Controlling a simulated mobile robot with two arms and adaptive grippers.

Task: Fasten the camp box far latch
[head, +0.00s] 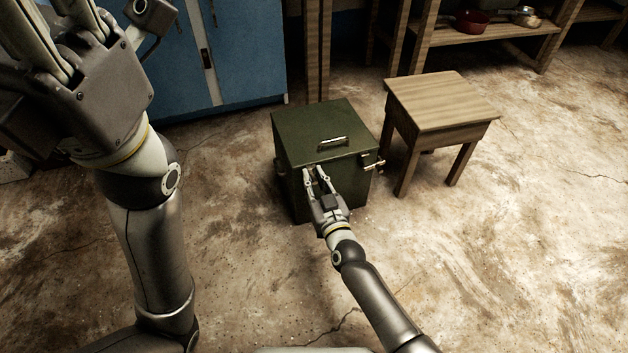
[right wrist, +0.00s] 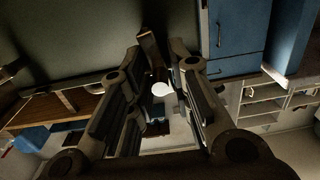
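The camp box (head: 296,133) is a dark green box with a closed-looking lid and a pale handle (head: 332,142) on top. A brassy latch (head: 373,163) sticks out at its right side; I cannot tell whether it is fastened. My right gripper (head: 314,172) is at the box's front face, just below the lid edge, with its fingertips apart. In the right wrist view a brownish metal piece (right wrist: 149,47) shows between the fingertips; contact is unclear. The box wall (right wrist: 70,40) fills the upper left there. My left gripper (head: 60,45) is raised at the upper left, its fingertips cut off.
A wooden stool (head: 440,100) stands close to the box's right side. A blue cabinet (head: 240,50) is behind on the left. A wooden shelf (head: 490,45) with a red pot (head: 470,20) is at the back right. The floor in front is clear.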

